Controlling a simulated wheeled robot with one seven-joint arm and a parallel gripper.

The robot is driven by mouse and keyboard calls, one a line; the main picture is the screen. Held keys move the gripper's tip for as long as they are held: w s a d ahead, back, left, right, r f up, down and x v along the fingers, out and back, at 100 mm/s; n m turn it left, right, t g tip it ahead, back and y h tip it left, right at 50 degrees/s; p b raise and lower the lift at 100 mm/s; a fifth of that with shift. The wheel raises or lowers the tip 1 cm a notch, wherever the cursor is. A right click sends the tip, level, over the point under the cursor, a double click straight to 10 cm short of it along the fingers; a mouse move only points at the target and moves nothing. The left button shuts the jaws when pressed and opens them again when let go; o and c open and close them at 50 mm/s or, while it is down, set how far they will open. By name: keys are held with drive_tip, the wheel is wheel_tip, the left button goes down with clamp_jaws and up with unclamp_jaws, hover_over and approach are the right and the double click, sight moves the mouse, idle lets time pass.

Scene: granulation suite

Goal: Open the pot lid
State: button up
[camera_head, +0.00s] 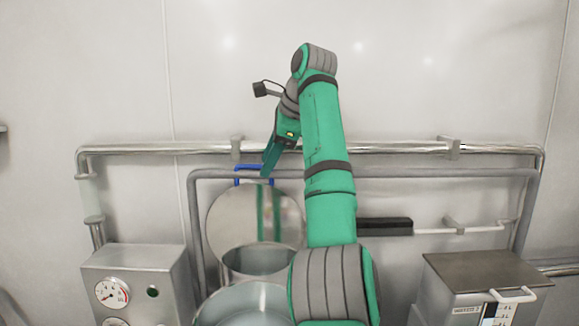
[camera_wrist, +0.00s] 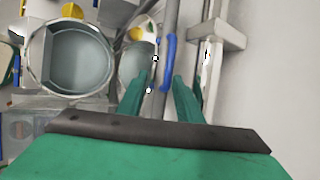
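The pot lid (camera_head: 237,215) is a round shiny metal disc standing upright behind the metal pot (camera_head: 240,304), whose mouth is uncovered. Its blue handle (camera_head: 253,169) is at the lid's top edge, and it also shows in the wrist view (camera_wrist: 169,62). The round open vessel mouth shows at the left of the wrist view (camera_wrist: 78,62). My gripper (camera_head: 266,172) points down beside the handle's right end. In the wrist view, my gripper's green fingers (camera_wrist: 162,78) are apart, with the handle near and partly between their tips. I cannot tell whether they touch it.
Horizontal pipes (camera_head: 390,149) run along the wall just behind the lid. A gauge box (camera_head: 137,280) stands left of the pot. A metal box with a handle (camera_head: 485,272) stands at the right. The wall above is bare.

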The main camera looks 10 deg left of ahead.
drive_tip(key=s+d, duration=0.3)
drive_tip(key=d, duration=0.3)
drive_tip(key=shift+s+d, duration=0.15)
drive_tip(key=shift+s, duration=0.25)
drive_tip(key=shift+f, duration=0.15)
